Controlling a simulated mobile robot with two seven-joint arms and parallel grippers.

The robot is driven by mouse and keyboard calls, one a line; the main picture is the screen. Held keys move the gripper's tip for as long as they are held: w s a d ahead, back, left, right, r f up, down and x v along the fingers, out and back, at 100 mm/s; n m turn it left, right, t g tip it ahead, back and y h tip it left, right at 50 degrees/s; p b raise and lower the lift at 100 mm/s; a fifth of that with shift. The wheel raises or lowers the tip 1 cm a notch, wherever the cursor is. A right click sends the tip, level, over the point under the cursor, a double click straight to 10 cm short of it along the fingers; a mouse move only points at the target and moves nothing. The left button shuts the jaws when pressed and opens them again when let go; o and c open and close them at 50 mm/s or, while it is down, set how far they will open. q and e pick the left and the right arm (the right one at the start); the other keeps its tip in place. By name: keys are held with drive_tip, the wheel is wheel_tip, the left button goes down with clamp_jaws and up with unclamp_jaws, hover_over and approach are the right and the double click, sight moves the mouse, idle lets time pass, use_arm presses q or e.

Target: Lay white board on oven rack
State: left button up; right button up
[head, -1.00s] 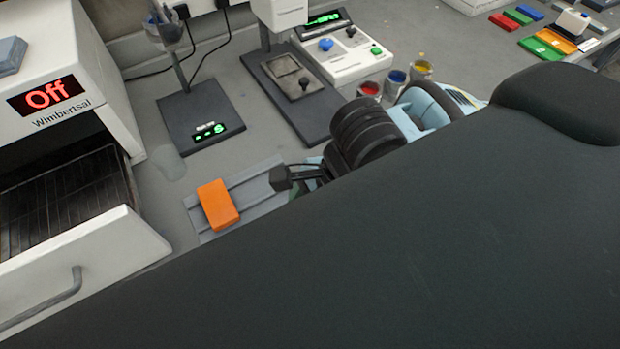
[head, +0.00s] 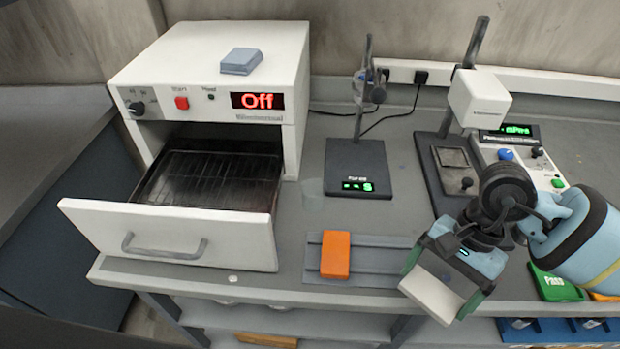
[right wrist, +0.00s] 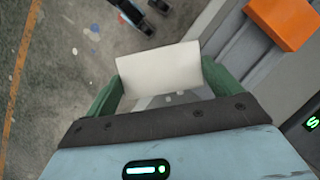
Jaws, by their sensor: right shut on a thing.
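The white board (head: 430,296) is held between the green fingers of my right gripper (head: 443,280), near the front edge of the bench. It also shows in the right wrist view (right wrist: 160,73), between the two green fingers. The oven (head: 210,60) stands at the left with its drawer (head: 170,235) pulled out. The dark wire oven rack (head: 205,180) lies in the open drawer and looks empty. The right gripper is well to the right of the rack. My left gripper is not in view.
An orange block (head: 335,255) lies on a grey grooved plate (head: 385,262) between the drawer and my right gripper. A balance-like stand (head: 358,170) and a press-like instrument (head: 480,98) stand behind. A blue-grey block (head: 240,61) lies on the oven.

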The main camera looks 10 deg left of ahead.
drive_tip(key=w+d+r+n+g+h, duration=0.1)
drive_tip(key=w+d+r+n+h, duration=0.1)
drive_tip(key=n, duration=0.6)
drive_tip(key=shift+w+d+r+h, duration=0.45)
drive_tip(key=shift+w+d, duration=0.25)
drive_tip(key=shift+w, duration=0.5)
